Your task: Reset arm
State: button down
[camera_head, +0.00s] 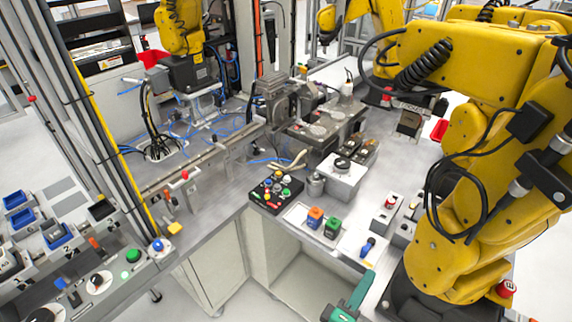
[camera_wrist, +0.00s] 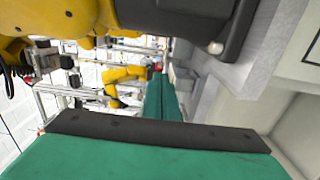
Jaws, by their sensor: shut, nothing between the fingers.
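My gripper (camera_head: 363,284) shows as a teal shape at the bottom centre of the head view, in front of the workbench's front edge. In the wrist view the two teal fingers (camera_wrist: 164,92) lie together with only a thin line between them. They are shut and hold nothing. The teal gripper body with a dark strip fills the bottom of the wrist view. Most of my arm is out of the head view.
A large yellow robot arm (camera_head: 470,195) stands at the right of the workbench. A button box (camera_head: 276,191), an orange block (camera_head: 315,217), a green block (camera_head: 333,228) and a blue item (camera_head: 368,246) sit near the front edge. A control panel (camera_head: 98,282) is lower left.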

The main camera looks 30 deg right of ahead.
jog(key=w+a+f+n+t+y, duration=0.1)
jog(key=a+f+t+y, duration=0.4)
jog(key=a, duration=0.5)
jog(key=w+a+f+n+t+y, duration=0.1)
jog(key=w+a+f+t+y, duration=0.1)
jog(key=a+f+y, duration=0.55)
jog(key=s+a+r+m+t+y, duration=0.1)
jog(key=s+a+r+m+y, duration=0.1)
jog(key=s+a, duration=0.3)
jog(key=s+a+r+m+t+y, duration=0.1)
jog(key=s+a, duration=0.5)
jog(key=a, duration=0.8)
jog(key=shift+s+r+m+t+y, duration=0.35)
jog(key=shift+m+y, duration=0.4)
jog(key=shift+m, duration=0.65)
